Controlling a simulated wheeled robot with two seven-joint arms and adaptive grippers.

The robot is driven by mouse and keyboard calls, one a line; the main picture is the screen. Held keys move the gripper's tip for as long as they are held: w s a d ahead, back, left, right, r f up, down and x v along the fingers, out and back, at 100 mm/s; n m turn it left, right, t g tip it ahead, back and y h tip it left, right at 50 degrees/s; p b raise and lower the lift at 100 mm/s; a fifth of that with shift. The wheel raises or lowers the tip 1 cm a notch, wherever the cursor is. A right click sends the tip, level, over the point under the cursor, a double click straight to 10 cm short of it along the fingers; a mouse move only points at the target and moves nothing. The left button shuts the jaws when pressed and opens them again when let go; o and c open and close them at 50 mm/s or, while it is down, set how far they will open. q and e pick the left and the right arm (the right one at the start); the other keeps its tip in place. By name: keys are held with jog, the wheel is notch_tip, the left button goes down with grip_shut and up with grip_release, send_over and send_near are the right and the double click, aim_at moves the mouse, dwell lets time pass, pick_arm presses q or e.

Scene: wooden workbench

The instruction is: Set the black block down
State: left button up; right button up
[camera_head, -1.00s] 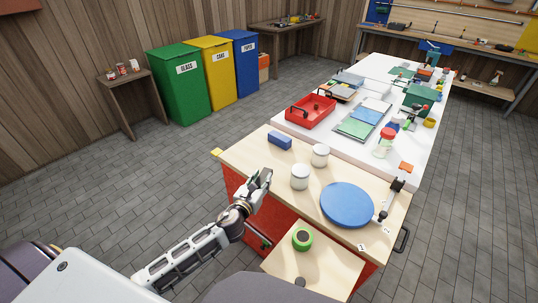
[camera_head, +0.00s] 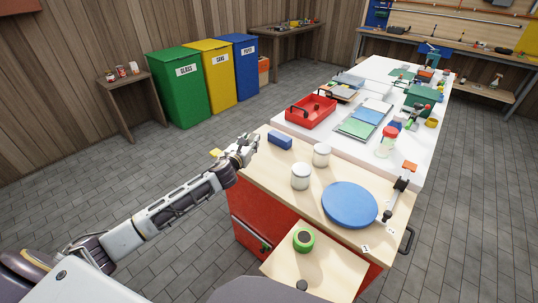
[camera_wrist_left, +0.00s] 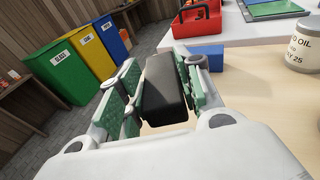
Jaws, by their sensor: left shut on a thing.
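The black block (camera_wrist_left: 163,84) is between the green-padded fingers of my left gripper (camera_wrist_left: 160,95) in the left wrist view. The gripper is shut on it. In the head view my left gripper (camera_head: 245,148) is at the far left corner of the wooden bench top (camera_head: 270,172), just left of a blue block. The black block cannot be made out clearly there. Whether it touches the bench cannot be told. My right gripper is not in view.
A blue block (camera_head: 280,141), two white jars (camera_head: 300,176) (camera_head: 321,154) and a blue disc (camera_head: 349,204) stand on the bench top. A red tray (camera_head: 311,111) is farther back. Bare wood lies left of the jars.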

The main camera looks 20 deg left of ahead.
pick_arm(q)
jog(key=shift+w+a+r, duration=0.6)
jog(key=shift+w+a, duration=0.05)
jog(key=shift+a, duration=0.15)
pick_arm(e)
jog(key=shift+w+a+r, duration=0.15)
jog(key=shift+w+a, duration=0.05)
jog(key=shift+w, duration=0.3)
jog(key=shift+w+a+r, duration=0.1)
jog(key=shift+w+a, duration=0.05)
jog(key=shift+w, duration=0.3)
pick_arm(q)
jog(key=shift+f, duration=0.1)
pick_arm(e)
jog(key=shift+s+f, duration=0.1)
pick_arm(q)
jog(key=shift+f, duration=0.25)
notch_tip(320, 180, down, 4)
jog(key=shift+f+b, duration=0.1)
jog(key=shift+b, duration=0.75)
jog(key=shift+f, duration=0.45)
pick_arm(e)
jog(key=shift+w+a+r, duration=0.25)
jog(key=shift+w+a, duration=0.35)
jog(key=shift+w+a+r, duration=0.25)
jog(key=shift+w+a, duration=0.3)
pick_arm(q)
jog(key=shift+f, duration=0.1)
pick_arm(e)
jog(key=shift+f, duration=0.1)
